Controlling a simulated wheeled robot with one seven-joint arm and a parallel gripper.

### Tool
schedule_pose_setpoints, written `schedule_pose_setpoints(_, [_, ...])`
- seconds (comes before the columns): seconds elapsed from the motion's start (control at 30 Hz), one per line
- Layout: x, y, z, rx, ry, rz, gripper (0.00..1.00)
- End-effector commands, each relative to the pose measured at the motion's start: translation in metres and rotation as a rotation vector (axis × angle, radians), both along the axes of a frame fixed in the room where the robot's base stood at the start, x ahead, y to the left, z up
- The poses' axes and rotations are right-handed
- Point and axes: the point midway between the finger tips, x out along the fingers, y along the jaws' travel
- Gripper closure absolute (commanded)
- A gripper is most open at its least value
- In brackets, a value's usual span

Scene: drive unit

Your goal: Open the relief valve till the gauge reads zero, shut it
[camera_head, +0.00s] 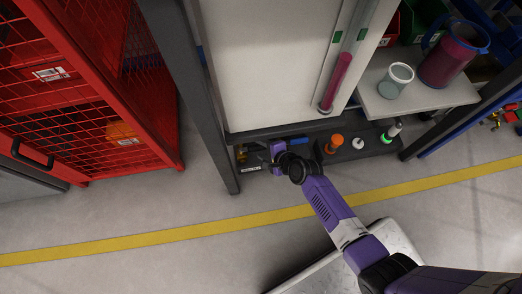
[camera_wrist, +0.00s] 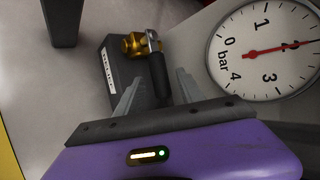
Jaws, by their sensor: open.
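The relief valve is a brass body (camera_wrist: 133,44) with a dark lever handle (camera_wrist: 158,74), set on a dark labelled block (camera_wrist: 122,74). The brass also shows small in the head view (camera_head: 241,152). The round white gauge (camera_wrist: 222,62) is marked 0 to 4 bar, and its red needle points at about 2. My gripper (camera_wrist: 159,78) is open, with the handle between its two grey fingers in the picture; contact cannot be told. In the head view my gripper (camera_head: 278,150) is low in front of the dark shelf, and its fingers are hard to make out.
An orange knob (camera_head: 334,142), a white knob (camera_head: 358,143) and a green-lit part (camera_head: 388,136) stand to the right on the shelf. A post (camera_head: 207,95) rises to the left, beside a red mesh cage (camera_head: 110,90).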

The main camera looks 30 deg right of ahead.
Motion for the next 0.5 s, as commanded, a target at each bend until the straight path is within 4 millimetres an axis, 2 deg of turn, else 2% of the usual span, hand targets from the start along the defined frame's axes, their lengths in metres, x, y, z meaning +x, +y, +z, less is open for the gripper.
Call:
schedule_pose_setpoints(0.07, [0.0037,0.0010,-0.0055,0.000,0.001,0.000,0.55])
schedule_pose_setpoints(0.37, [0.0062,0.0013,-0.0052,0.000,0.000,0.000,0.55])
schedule_pose_setpoints(0.4, [0.0061,0.0013,-0.0051,0.000,0.000,0.000,0.56])
schedule_pose_setpoints(0.5, [0.0061,0.0013,-0.0052,0.000,0.000,0.000,0.76])
